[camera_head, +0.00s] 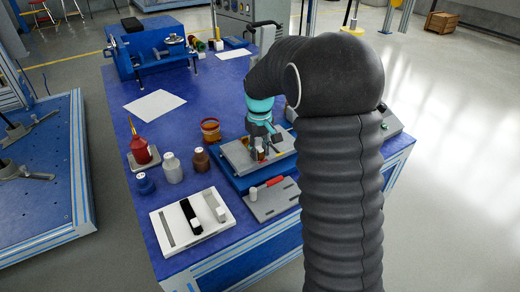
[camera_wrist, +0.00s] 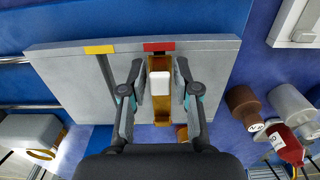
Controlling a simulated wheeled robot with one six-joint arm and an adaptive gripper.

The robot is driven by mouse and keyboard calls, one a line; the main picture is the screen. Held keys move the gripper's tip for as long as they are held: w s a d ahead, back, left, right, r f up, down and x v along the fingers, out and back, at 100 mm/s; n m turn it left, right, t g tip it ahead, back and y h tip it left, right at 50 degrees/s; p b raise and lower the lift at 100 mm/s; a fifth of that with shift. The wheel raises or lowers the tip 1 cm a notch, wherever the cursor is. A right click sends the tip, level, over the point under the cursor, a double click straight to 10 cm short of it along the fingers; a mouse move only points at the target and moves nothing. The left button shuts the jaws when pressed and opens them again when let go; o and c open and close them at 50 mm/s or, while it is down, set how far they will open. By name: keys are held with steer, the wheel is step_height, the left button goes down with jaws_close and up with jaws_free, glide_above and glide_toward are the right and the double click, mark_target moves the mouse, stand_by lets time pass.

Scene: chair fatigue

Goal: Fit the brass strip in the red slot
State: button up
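The brass strip (camera_wrist: 160,112) is between the fingers of my gripper (camera_wrist: 160,75) in the wrist view, with a white block (camera_wrist: 160,83) on it. The fingers are close against both sides, and my gripper looks shut on it. The strip also shows under my gripper (camera_head: 262,146) in the head view. Its far end is by the red mark (camera_wrist: 160,47) on the grey plate (camera_wrist: 75,75). The strip covers the red slot, so I cannot tell whether it touches the plate. A dark slot with a yellow mark (camera_wrist: 99,49) lies to the left.
A white tray (camera_head: 168,244) holds a black strip and a grey strip. A grey plate with a red handle (camera_head: 273,182) lies in front of the fixture. Bottles (camera_head: 172,168), a red oiler (camera_head: 140,149) and an amber jar (camera_head: 210,130) stand left of it. A paper sheet (camera_head: 155,105) lies farther back.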

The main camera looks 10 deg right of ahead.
steer(key=shift+o, duration=0.4)
step_height(320, 180, up, 12)
stand_by(0.5)
